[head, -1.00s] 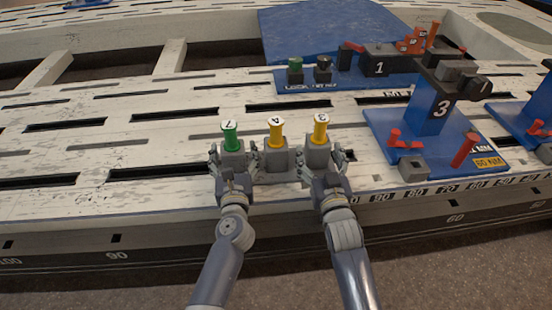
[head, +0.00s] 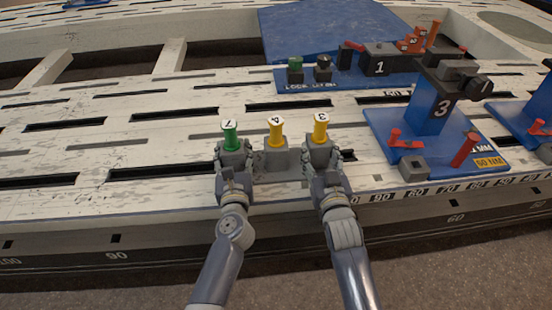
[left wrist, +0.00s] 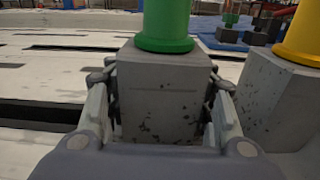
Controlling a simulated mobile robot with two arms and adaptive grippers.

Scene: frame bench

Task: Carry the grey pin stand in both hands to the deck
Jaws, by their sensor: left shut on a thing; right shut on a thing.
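The grey pin stand (head: 277,163) is near the front edge of the slotted white bench. It carries a green pin (head: 230,138) marked 7 at the left, a yellow pin (head: 276,133) marked 4 in the middle and a yellow pin (head: 320,130) marked 3 at the right. My left gripper (head: 234,170) is shut on the left block, under the green pin. In the left wrist view its fingers straddle this grey block (left wrist: 160,95). My right gripper (head: 321,168) is shut on the right block. I cannot tell whether the stand touches the bench.
Behind is a blue strip (head: 300,84) with small posts and a unit marked 1 (head: 379,67). The slotted deck (head: 120,150) to the left is clear.

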